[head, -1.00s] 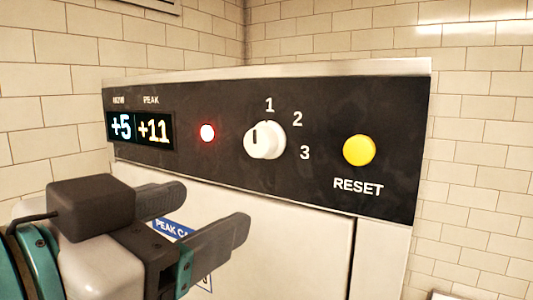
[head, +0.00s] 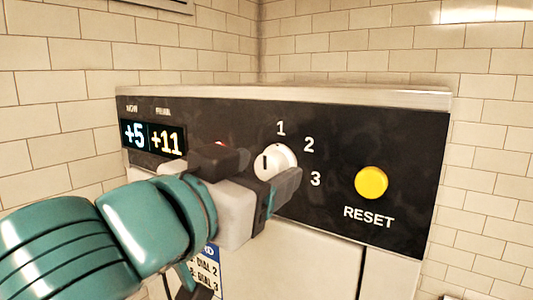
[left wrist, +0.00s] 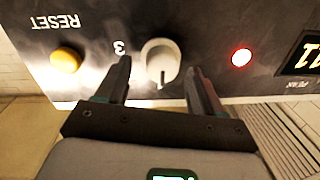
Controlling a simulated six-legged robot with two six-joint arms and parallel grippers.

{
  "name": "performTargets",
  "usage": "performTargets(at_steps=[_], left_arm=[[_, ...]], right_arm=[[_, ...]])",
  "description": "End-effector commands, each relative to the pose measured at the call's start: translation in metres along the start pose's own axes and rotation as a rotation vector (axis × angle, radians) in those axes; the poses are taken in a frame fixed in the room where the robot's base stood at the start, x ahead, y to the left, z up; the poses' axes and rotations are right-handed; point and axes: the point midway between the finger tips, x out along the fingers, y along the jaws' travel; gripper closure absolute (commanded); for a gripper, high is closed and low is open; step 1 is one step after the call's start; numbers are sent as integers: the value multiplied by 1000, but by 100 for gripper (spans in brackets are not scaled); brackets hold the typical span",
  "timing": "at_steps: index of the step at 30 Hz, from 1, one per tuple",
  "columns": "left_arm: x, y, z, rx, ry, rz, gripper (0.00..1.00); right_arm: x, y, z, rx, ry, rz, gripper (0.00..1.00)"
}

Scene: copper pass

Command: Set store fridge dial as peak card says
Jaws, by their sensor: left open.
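The white dial (head: 277,158) is on the black panel (head: 400,215), with 1, 2 and 3 printed around its upper right side. Its dark mark points up, roughly toward 1. In the left wrist view the dial (left wrist: 160,60) appears upside down. My left gripper (head: 258,174) is open, its fingers on either side of the dial; I cannot tell whether they touch it. The peak card (head: 209,272) is mostly hidden behind my left arm; "DIAL 2" and "DIAL 3" show. The display (head: 153,138) reads NOW +5 and PEAK +11. My right gripper is not in view.
A yellow RESET button (head: 371,183) is right of the dial. A red light (left wrist: 241,57) is on the dial's other side, mostly covered by my gripper in the head view. Tiled walls (head: 400,50) stand behind the fridge.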

Motion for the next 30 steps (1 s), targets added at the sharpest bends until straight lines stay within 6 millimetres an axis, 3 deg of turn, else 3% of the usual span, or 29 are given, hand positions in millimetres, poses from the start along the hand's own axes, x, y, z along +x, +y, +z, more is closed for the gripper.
performTargets(at_steps=[6,14,18,30], left_arm=[[19,0,0,0,0,-1,33],[20,0,0,0,1,0,33],[20,0,0,0,1,-1,78],[19,0,0,3,1,-2,82]], right_arm=[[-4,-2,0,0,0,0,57],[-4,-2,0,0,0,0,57],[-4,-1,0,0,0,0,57],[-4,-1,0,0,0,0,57]])
